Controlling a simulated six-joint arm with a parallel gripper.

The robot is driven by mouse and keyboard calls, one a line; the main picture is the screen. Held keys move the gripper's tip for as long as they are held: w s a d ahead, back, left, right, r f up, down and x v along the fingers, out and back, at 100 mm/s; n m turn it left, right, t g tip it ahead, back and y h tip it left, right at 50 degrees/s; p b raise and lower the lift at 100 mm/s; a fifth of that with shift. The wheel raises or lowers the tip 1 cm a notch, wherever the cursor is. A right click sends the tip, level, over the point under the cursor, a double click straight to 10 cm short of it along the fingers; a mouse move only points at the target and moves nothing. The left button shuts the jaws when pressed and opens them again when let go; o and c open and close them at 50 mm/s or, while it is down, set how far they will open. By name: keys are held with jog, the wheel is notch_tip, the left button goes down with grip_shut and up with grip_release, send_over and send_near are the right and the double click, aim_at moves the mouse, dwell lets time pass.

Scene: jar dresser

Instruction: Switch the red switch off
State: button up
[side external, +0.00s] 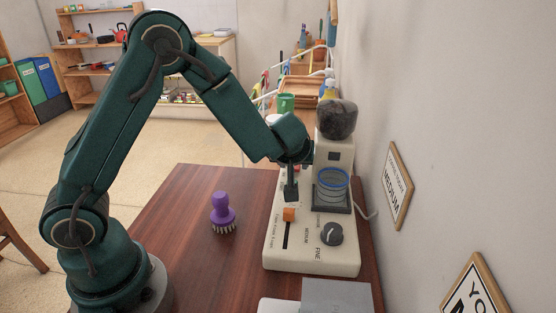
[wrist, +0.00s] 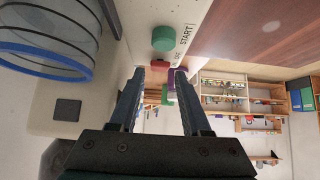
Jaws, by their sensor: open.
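The red switch (wrist: 151,63) shows in the wrist view on the cream machine, beside a round green button (wrist: 165,38) with a START label. My gripper (wrist: 159,72) is open and empty. Its two fingers point toward the red switch, with the left fingertip close to it; I cannot tell whether they touch. In the side external view my gripper (side external: 291,192) is low over the left part of the cream machine (side external: 306,254), beside the clear jar. The arm hides the red switch there, and its position cannot be read.
The clear jar with a blue rim (side external: 332,186) stands right of my gripper, below a dark hopper (side external: 337,119). An orange slider (side external: 289,214) and a dark knob (side external: 331,234) are on the machine's near part. A purple brush (side external: 222,214) stands on the table, with clear wood around it.

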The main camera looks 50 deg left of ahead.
jog(key=shift+x, duration=1.45)
grip_shut()
jog(key=shift+s+d+f+t+y, duration=0.15)
jog(key=shift+t+y, duration=0.25)
grip_release()
jog(key=shift+v, duration=2.6)
